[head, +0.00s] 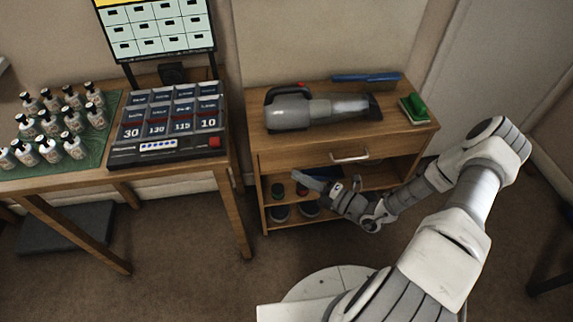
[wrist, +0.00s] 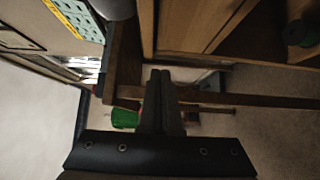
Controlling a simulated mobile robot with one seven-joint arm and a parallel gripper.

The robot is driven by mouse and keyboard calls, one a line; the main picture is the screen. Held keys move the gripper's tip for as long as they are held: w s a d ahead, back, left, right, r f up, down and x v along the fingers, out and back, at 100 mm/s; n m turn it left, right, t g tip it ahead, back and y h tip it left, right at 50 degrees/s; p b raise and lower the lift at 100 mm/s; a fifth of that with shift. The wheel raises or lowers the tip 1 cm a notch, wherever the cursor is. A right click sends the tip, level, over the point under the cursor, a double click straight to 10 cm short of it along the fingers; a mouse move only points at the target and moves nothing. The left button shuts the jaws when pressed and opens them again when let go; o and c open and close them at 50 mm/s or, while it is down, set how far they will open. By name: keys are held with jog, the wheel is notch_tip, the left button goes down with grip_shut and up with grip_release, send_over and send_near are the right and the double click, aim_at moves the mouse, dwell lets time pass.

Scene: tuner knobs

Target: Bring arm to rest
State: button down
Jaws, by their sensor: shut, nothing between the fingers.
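My gripper (head: 308,181) is at the end of my arm, which reaches in from the lower right in the head view. It is in front of the open shelves of the wooden cabinet (head: 285,160), below the drawer handle, and points left. In the wrist view, the two dark fingers of my gripper (wrist: 160,75) lie together with nothing between them. I cannot tell from these views whether the gripper touches the cabinet.
A grey handheld vacuum (head: 290,112), a blue item (head: 366,78) and a green brush (head: 415,107) lie on the cabinet top. On the left, a table bears a numbered panel (head: 168,125) and several bottles (head: 50,125). Carpet (head: 190,275) is open in front.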

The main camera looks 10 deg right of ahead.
jog(key=shift+v, duration=2.35)
jog(key=s+r+m+g+h, duration=0.2)
jog(key=s+r+m+h, duration=0.35)
jog(key=r+m, duration=0.55)
jog(key=s+r+m+g+h+p, duration=0.15)
jog(key=s+r+m+h, duration=0.4)
jog(key=r, duration=0.95)
jog(key=s+r+m+g+h, duration=0.3)
jog(key=s+r+m, duration=0.3)
jog(key=r+m, duration=0.6)
notch_tip(320, 180, up, 18)
jog(key=p, duration=1.7)
jog(key=shift+r+n, duration=0.15)
jog(key=shift+n, duration=0.3)
jog(key=shift+w, duration=0.15)
